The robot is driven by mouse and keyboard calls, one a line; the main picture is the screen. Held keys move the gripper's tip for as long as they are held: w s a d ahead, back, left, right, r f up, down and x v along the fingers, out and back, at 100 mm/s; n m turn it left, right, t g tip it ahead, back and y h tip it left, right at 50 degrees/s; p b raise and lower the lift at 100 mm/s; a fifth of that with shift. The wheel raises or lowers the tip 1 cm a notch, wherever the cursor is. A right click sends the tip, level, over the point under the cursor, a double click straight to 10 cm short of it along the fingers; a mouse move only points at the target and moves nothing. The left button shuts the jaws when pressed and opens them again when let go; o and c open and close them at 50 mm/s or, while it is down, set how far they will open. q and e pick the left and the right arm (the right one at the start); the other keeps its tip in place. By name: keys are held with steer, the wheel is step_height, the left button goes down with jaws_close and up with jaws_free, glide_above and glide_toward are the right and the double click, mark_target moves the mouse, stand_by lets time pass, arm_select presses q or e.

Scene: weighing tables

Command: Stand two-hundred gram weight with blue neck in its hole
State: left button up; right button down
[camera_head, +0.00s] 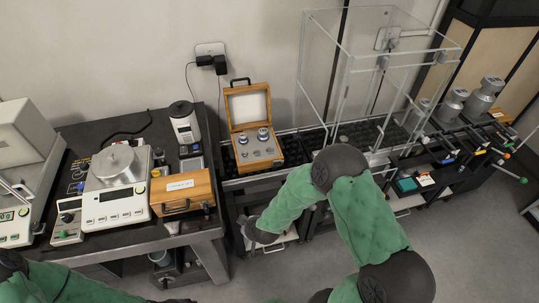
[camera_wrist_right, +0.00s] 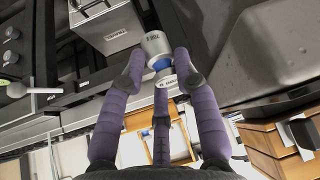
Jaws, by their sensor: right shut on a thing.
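In the right wrist view, a shiny metal weight (camera_wrist_right: 154,43) with a blue neck (camera_wrist_right: 161,64) sits between the fingertips of my right gripper (camera_wrist_right: 160,72). The gripper is shut on it. In the head view, my right gripper (camera_head: 245,224) hangs below and in front of the open wooden weight box (camera_head: 257,156), in front of the bench edge. The weight is not discernible there.
A closed wooden case (camera_head: 182,191) and a balance (camera_head: 116,184) stand on the left table. A clear glass enclosure (camera_head: 372,75) stands right of the weight box. Large metal weights (camera_head: 485,93) are at the far right. Floor is open in front.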

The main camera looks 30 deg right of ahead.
steer(key=shift+w+d+r, duration=0.1)
steer(key=shift+w+d, duration=0.05)
steer(key=shift+d, duration=0.05)
